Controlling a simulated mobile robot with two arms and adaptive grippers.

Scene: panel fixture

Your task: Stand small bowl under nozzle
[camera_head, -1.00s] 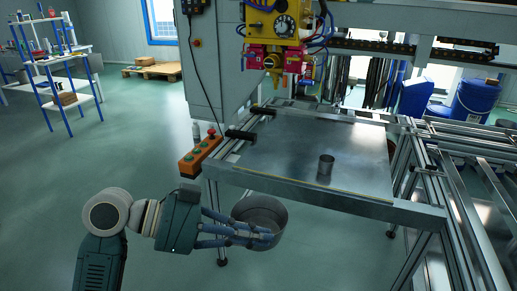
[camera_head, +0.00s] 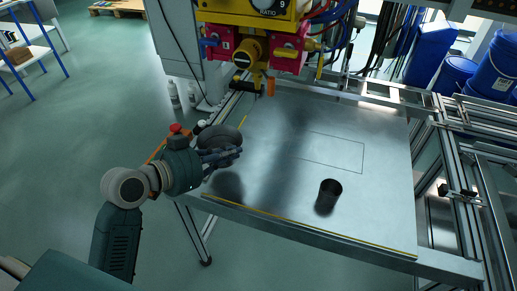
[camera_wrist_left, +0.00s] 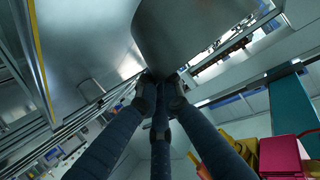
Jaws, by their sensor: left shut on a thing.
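My left gripper (camera_head: 228,155) is shut on the small bowl (camera_head: 219,136), a grey metal bowl, and holds it above the left edge of the metal table. The fingers cover part of the bowl in the head view. In the left wrist view the bowl (camera_wrist_left: 190,30) fills the top middle, with the fingertips (camera_wrist_left: 160,90) against it. The nozzle (camera_head: 250,77) hangs under the yellow and red dispensing head, to the right of and behind the bowl. My right gripper is not in view.
A dark metal cup (camera_head: 330,194) stands on the table (camera_head: 270,195) at front right. A thin rectangle outline marks the table behind it. Blue drums (camera_head: 490,78) stand at back right. Mid-table is clear.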

